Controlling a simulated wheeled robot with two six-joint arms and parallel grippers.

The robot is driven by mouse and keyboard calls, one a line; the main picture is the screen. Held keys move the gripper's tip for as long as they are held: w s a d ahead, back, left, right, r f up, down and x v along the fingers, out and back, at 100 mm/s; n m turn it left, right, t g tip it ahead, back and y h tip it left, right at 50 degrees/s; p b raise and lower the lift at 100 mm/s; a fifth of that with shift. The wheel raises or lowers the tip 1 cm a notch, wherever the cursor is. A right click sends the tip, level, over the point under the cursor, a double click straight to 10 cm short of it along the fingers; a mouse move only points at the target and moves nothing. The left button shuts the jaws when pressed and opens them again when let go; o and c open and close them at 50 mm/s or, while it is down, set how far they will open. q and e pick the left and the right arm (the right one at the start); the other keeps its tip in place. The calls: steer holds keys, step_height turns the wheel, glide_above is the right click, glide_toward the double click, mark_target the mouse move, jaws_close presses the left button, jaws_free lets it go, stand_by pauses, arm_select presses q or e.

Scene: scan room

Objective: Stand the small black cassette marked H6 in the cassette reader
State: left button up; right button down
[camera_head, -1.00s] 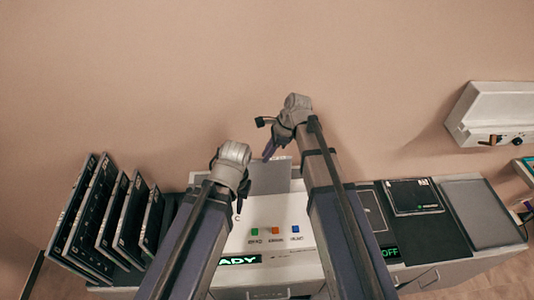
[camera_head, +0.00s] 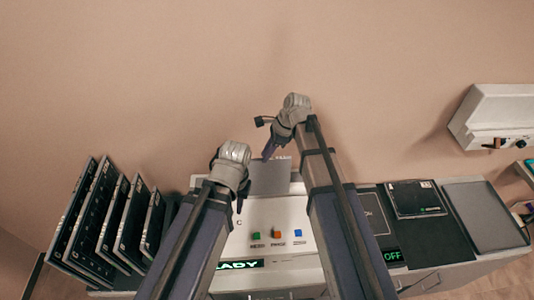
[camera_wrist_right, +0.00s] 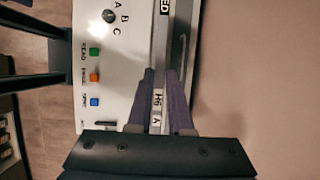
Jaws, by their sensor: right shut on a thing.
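My right gripper (camera_head: 268,152) is above the back of the white cassette reader (camera_head: 285,215). In the right wrist view the right gripper (camera_wrist_right: 163,95) is shut on the cassette marked H6 (camera_wrist_right: 157,98), which is seen edge-on, label toward the camera. A pale strip of the reader (camera_wrist_right: 160,45) runs in line with it; I cannot tell whether the cassette is in a slot or above it.
Green, orange and blue buttons (camera_head: 277,234) and a lit display (camera_head: 240,264) are on the reader. Several large dark plates (camera_head: 110,220) stand in a rack at left. A dark panel (camera_head: 411,198) and a grey tray (camera_head: 485,215) lie at right. A white wall unit (camera_head: 495,118) is at far right.

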mark_target(277, 158)
steer(key=shift+f, duration=0.1)
stand_by(0.4)
steer(key=shift+f+b, duration=5.7)
steer(key=shift+b, duration=0.15)
steer(key=c, duration=0.8)
jaws_free()
steer(key=shift+o, duration=0.2)
steer(key=shift+r, duration=0.1)
steer(key=p+v, duration=0.7)
steer(key=shift+d+r, duration=0.1)
steer(key=shift+r, duration=0.25)
